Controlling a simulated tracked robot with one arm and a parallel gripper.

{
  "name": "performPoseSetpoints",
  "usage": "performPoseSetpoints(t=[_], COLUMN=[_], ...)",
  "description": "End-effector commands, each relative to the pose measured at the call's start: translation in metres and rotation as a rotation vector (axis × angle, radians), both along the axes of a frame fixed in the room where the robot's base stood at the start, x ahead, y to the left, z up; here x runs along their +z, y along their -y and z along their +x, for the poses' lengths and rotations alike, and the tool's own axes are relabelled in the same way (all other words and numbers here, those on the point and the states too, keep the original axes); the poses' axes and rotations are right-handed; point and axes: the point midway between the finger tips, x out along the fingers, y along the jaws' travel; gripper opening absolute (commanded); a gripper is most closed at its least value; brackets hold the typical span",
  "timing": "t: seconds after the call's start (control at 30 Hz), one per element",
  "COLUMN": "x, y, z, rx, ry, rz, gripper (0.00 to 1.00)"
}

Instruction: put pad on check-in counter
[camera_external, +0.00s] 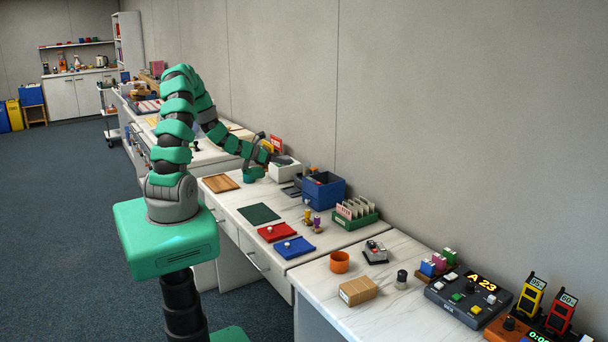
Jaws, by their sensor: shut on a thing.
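My gripper (262,164) is at the far end of the near white counter (232,203), low beside a white open-topped box (285,170). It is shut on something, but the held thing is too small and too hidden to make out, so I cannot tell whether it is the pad. No label shows which surface is the check-in counter.
A wooden board (220,183), a blue bin (331,192), a green card file (358,221) and small upright stamps (316,223) share this counter. The counter in front holds an orange cup (340,262), a cardboard box (358,291) and a button console (468,297).

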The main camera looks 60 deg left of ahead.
Motion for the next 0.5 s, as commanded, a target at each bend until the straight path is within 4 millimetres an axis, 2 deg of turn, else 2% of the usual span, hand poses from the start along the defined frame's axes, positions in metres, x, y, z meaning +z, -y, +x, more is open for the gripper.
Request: performPoseSetpoints(t=[0.03,0.2,0.5], x=[0.007,0.036,0.091], y=[0.012,0.048,0.119], z=[0.011,0.040,0.078], rx=[-0.015,-0.038,-0.074], ry=[0.004,0.006,0.006], rz=[0.003,0.003,0.003], gripper=[0.32,0.32,0.32])
